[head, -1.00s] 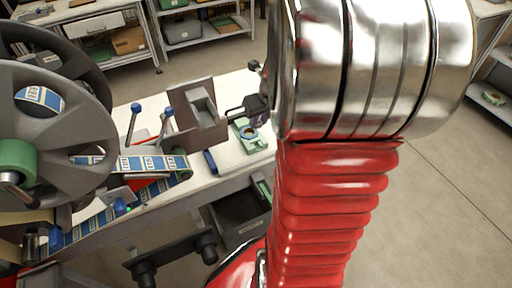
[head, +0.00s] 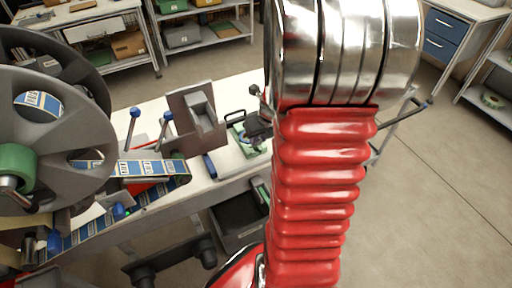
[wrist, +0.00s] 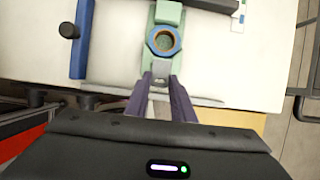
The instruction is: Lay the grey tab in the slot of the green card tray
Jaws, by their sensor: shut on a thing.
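The green card tray (wrist: 150,55) lies on the white bench top, straight ahead of my gripper in the wrist view. It carries a round ring (wrist: 163,41), blue outside and orange-brown inside. My gripper (wrist: 161,78) is shut on the small grey tab (wrist: 161,69), which shows between the fingertips at the near end of the tray. I cannot tell whether the tab touches the tray, and the slot is not clearly seen. In the head view my gripper (head: 258,127) is at the tray (head: 247,142) and partly covers it; the tab cannot be made out there.
A blue bar (wrist: 82,38) with a dark knob lies left of the tray. A grey upright bracket (head: 197,118) stands left of my gripper, beyond it large grey reels (head: 60,130) and a label tape. A dark open bin (head: 238,217) is below the bench edge.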

